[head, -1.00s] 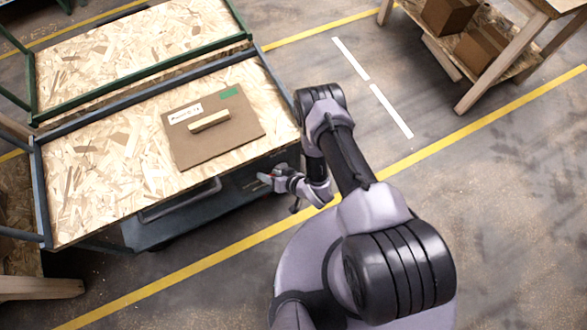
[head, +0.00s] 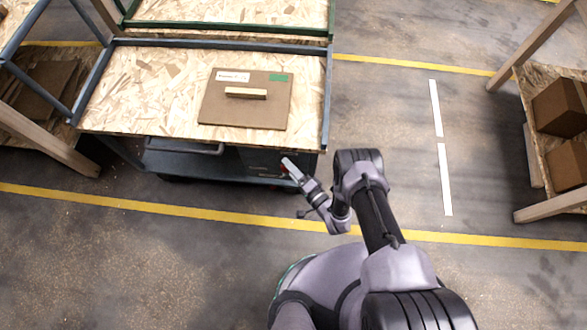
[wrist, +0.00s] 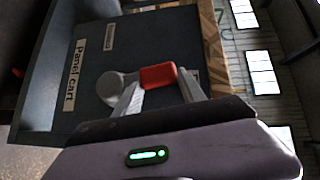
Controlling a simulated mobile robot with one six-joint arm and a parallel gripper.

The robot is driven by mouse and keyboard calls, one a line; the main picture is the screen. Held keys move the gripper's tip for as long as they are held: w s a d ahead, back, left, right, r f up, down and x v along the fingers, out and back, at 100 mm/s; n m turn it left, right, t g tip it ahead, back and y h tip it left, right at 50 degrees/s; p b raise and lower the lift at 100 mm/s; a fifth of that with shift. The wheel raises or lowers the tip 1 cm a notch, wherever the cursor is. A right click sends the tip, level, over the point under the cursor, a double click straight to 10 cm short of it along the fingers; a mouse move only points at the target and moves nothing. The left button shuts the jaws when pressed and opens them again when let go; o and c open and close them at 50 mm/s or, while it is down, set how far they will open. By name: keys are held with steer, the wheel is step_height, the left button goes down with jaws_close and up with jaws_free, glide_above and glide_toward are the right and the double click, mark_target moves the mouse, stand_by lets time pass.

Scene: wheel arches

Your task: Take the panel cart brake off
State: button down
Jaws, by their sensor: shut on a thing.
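The panel cart (head: 330,95) stands ahead of me, with a blue-grey frame and a chipboard top. Its dark end face with the "Panel cart" label (wrist: 75,75) fills the left of the wrist view. The brake lever there has a red grip (wrist: 158,76) and a round grey pivot (wrist: 112,88). My gripper (head: 289,166) is at the cart's near side, by its right end, below the top. In the wrist view my gripper's fingers (wrist: 160,92) stand either side of the red grip and are shut on it. In the head view the lever is mostly hidden.
A brown panel (head: 245,112) with a wooden handle lies on the cart top. A green-framed cart (head: 230,32) stands just behind. A wooden rack with boxes (head: 560,108) is at right, another wooden stand (head: 40,125) at left. Floor between cart and right rack is clear.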

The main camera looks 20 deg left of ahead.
steer(key=shift+w+d+m+t+y+b, duration=0.15)
steer(key=shift+d+m+t+y+b, duration=0.15)
steer(key=shift+d+m+y+b, duration=0.25)
stand_by(0.4)
steer(key=c, duration=0.9)
jaws_free()
steer(key=shift+a, duration=0.1)
steer(key=shift+c, duration=0.2)
steer(key=shift+f, duration=0.1)
